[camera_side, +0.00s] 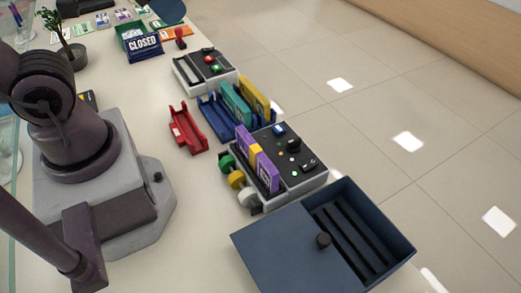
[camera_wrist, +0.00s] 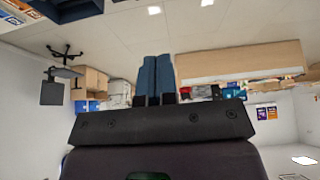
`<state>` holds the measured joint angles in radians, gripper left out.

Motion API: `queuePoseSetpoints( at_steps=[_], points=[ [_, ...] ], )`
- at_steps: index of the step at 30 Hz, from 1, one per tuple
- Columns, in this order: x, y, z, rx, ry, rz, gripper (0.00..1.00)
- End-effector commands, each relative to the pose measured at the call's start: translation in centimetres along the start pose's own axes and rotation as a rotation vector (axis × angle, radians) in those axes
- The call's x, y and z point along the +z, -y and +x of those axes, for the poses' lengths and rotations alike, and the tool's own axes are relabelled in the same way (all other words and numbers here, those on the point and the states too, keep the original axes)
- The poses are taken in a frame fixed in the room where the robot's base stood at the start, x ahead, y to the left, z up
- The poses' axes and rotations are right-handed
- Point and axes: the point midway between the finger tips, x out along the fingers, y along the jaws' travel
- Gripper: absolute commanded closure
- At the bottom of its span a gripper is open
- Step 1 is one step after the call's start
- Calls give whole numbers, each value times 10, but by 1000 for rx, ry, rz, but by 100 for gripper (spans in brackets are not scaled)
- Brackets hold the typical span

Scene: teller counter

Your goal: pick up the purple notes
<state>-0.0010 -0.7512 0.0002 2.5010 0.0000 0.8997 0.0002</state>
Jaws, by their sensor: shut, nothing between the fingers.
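The purple notes (camera_side: 267,174) are a purple bundle with a yellow band around the middle. They stand on edge at the left side of a dark-topped control box (camera_side: 308,176) in the side view. Whether they rest on the box or beside it I cannot tell. My gripper (camera_wrist: 155,60) shows in the wrist view with its two blue fingers together and nothing between them. It points out toward the room, and the notes are not in that view.
A dark blue box (camera_side: 392,226) with a knobbed lid stands in front of the control box. A blue tray (camera_side: 216,122) with teal and yellow bundles is behind it, and an empty red tray (camera_side: 186,128) is left of that. A closed sign (camera_side: 144,46) stands farther back.

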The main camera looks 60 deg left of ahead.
Motion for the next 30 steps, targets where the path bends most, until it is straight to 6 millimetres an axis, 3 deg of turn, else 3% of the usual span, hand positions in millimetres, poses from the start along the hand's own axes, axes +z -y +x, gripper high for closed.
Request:
queuePoseSetpoints(
  at_steps=[14, 21, 30],
  points=[
    [0, 0, 0, 1, 1, 1, 100],
    [0, 0, 0, 1, 1, 1, 51],
    [0, -3, 1, 6, 5, 12, 51]
  ],
)
